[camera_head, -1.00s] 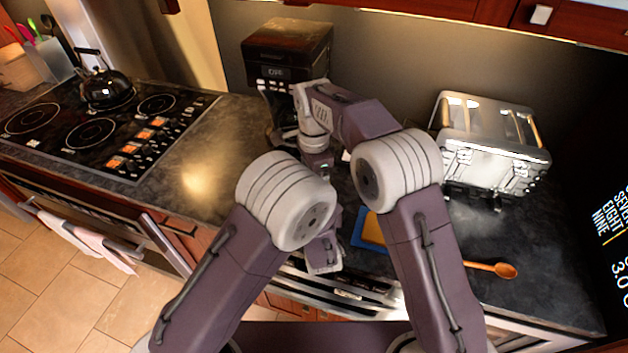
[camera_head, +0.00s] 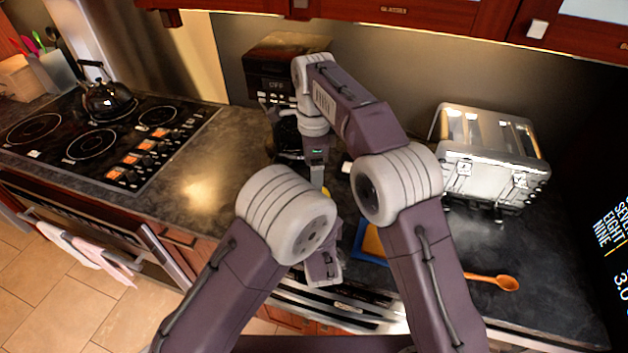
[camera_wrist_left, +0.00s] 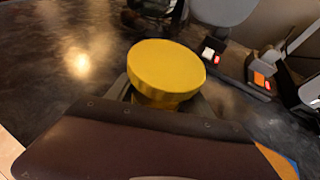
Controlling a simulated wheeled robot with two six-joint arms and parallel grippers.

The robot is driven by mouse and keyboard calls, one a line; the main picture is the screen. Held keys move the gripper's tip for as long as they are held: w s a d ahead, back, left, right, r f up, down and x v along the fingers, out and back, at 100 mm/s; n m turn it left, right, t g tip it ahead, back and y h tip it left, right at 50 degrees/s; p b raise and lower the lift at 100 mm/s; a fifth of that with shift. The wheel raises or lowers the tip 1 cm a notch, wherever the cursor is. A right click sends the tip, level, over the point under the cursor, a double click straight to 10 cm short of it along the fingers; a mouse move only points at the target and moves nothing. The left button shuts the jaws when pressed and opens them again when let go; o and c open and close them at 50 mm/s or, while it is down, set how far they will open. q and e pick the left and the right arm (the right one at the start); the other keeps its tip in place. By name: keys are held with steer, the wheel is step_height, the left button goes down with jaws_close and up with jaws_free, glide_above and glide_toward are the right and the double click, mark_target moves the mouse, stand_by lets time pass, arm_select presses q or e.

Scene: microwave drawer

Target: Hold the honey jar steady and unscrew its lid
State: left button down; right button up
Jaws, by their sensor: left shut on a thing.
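The honey jar shows in the left wrist view as a round yellow lid (camera_wrist_left: 166,70) over a narrower yellow part. My left gripper (camera_wrist_left: 165,100) is shut on the jar just below the lid. In the head view my left gripper is mostly hidden behind my arm. A small yellow patch (camera_head: 326,191), likely the jar's top, shows just below my right gripper (camera_head: 318,178). The right gripper points down from above; I cannot tell whether its fingers are open or touch the lid. The jar's body is hidden.
A coffee machine (camera_head: 272,75) stands behind, and a silver toaster (camera_head: 490,150) is at the right. A wooden spoon (camera_head: 495,282) and a blue-and-orange item (camera_head: 368,243) lie on the counter. The stove with a black kettle (camera_head: 107,100) is at left; the counter beside it is clear.

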steer(key=shift+r+m, duration=0.2)
steer(key=shift+m, duration=0.1)
step_height(320, 180, down, 8)
steer(key=shift+f, duration=0.1)
steer(key=c, duration=1.3)
steer(key=shift+o, duration=0.2)
steer(key=n, duration=0.3)
steer(key=o, duration=1.5)
steer(key=shift+o, duration=0.2)
